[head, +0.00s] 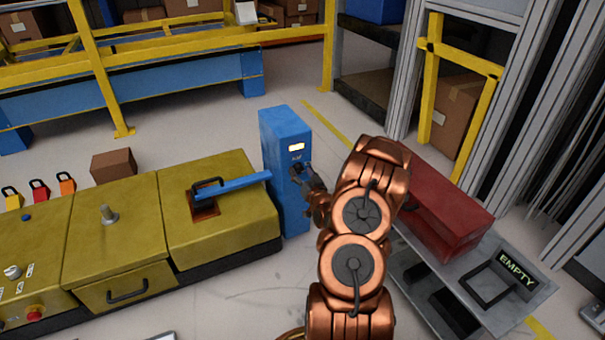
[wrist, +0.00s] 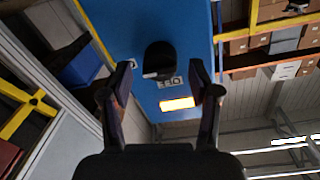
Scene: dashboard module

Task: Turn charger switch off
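The charger is an upright blue box (head: 283,165) with a small lit display (head: 296,147) on its front. In the wrist view the blue panel (wrist: 125,25) fills the upper middle, with a black knob-like switch (wrist: 158,58), a small label beside it and the lit display (wrist: 177,104). My gripper (wrist: 160,70) is open, one finger on each side of the switch in the picture. I cannot tell whether either finger touches it. In the head view my gripper (head: 304,176) is close against the charger's front and hides the switch. The switch's exact setting is unclear.
A yellow console (head: 110,235) with a blue lever (head: 232,188) stands left of the charger. A red box (head: 445,210) sits on a grey cart (head: 530,296) to the right of my arm. Yellow railings (head: 95,65) are behind. Some floor is clear around the charger.

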